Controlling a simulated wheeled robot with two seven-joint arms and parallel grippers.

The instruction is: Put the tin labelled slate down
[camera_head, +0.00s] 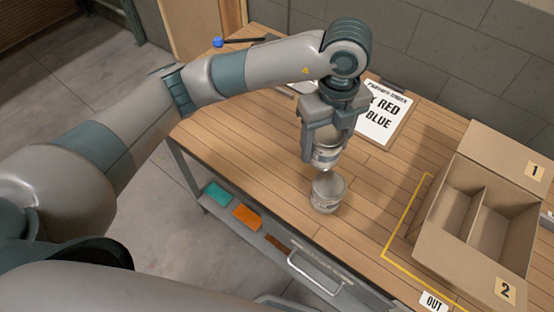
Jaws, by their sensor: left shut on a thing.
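My left gripper (325,140) points down over the table and is shut on a small pale tin (326,156). The tin is upright, and its upper part is hidden between the fingers. Its label is too small to read. My right gripper is not in view.
A cardboard box (447,258) with two compartments, marked 1 and 2, stands at the right inside a yellow line by an OUT label (434,301). A printed sheet (384,118) reading RED and BLUE lies behind the gripper.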

